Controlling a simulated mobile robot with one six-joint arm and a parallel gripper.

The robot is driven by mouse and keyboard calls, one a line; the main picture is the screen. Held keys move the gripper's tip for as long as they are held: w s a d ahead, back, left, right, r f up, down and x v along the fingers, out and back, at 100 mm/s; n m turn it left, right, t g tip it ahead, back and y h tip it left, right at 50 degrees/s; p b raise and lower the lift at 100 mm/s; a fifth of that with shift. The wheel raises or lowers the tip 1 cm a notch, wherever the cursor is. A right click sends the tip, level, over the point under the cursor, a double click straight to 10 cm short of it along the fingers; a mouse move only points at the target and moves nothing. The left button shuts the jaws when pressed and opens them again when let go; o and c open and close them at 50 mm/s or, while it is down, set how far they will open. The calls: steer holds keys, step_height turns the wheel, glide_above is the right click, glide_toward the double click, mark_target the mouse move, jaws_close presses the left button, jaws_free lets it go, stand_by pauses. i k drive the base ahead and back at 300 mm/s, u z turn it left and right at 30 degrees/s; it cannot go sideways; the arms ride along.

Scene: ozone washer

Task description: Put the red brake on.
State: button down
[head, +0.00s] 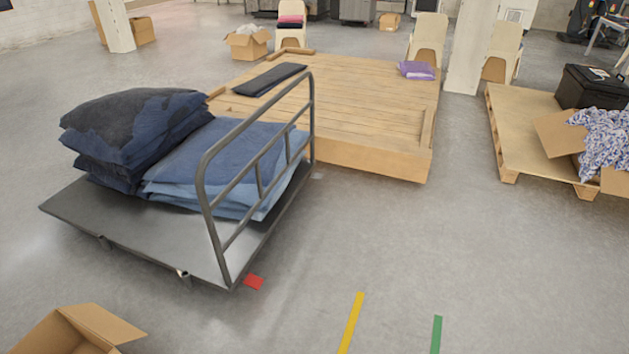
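The red brake (254,282) is a small flat red pedal at the near right corner of a grey platform cart (150,235), low by the floor below the foot of the handle rail. From this view I cannot tell whether it is pressed down or up. The cart has a grey tubular handle (204,190) along its right side. Folded dark clothes (130,130) and blue denim (225,160) are stacked on its deck. My gripper is not in view.
A low wooden platform (370,155) stands behind the cart. A pallet (515,130) with boxes is at the right. An open cardboard box (100,325) is at the near left. The floor right of the brake is clear, with yellow (351,322) and green (436,335) tape strips.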

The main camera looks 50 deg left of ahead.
mark_target(317, 176)
steer(key=u, duration=0.3)
steer(key=i, duration=0.85)
steer(key=u, duration=0.45)
steer(key=i, duration=0.8)
steer(key=u, duration=0.6)
steer(key=i, duration=0.8)
steer(key=u, duration=0.6)
steer(key=i, duration=0.65)
steer(key=u, duration=1.05)
steer(key=i, duration=0.8)
steer(key=u, duration=0.5)
